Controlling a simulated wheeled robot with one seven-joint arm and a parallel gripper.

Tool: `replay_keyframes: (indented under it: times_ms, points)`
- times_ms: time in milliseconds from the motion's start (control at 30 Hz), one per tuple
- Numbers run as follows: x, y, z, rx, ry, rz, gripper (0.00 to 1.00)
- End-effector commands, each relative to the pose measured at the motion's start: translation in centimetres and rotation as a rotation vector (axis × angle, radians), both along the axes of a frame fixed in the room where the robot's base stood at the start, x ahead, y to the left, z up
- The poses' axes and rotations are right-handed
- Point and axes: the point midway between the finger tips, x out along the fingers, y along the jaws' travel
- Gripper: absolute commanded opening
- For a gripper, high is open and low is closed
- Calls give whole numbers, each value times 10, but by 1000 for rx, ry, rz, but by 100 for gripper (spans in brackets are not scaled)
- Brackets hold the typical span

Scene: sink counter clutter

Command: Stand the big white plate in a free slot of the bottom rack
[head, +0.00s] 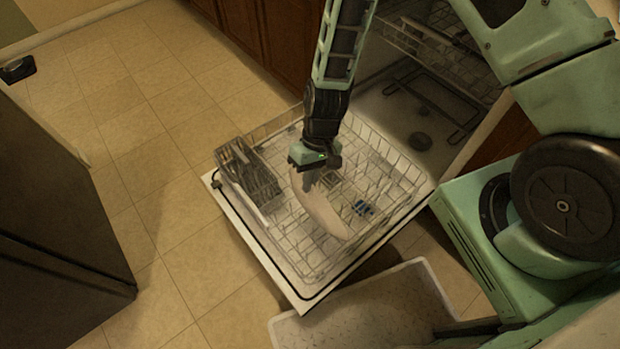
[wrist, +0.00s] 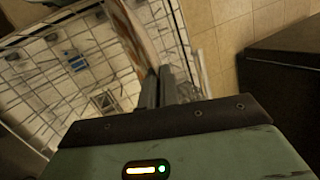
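My gripper (head: 311,183) is over the bottom rack and shut on the big white plate (head: 322,212), holding it by its upper edge. The plate hangs steeply tilted, seen almost edge-on, its lower part reaching down to the right. In the wrist view the plate (wrist: 137,32) extends away from the two fingers (wrist: 160,88), which are close together on its edge. The bottom rack (head: 283,245) is pulled out over the open dishwasher door, with wire tines across it. I cannot tell whether the plate's lower edge touches the wires or sits between tines.
A grey cutlery basket (head: 250,175) stands at the rack's left side. A small blue item (head: 362,208) lies right of the plate. The upper rack (head: 432,45) is inside the dishwasher. A pale speckled bin or counter (head: 375,310) is at the front; a dark cabinet (head: 50,200) is left.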

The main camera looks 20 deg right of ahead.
Motion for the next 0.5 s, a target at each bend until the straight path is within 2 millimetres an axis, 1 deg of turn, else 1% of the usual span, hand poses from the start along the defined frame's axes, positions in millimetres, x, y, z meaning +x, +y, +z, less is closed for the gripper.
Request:
replay_keyframes:
  times_ms: [100, 167, 200, 500]
  points:
    - [0, 0, -2, 1, 0, 0, 0]
    - [0, 0, -1, 1, 0, 0, 17]
    - [0, 0, -1, 1, 0, 0, 28]
    - [1, -1, -1, -1, -1, 0, 29]
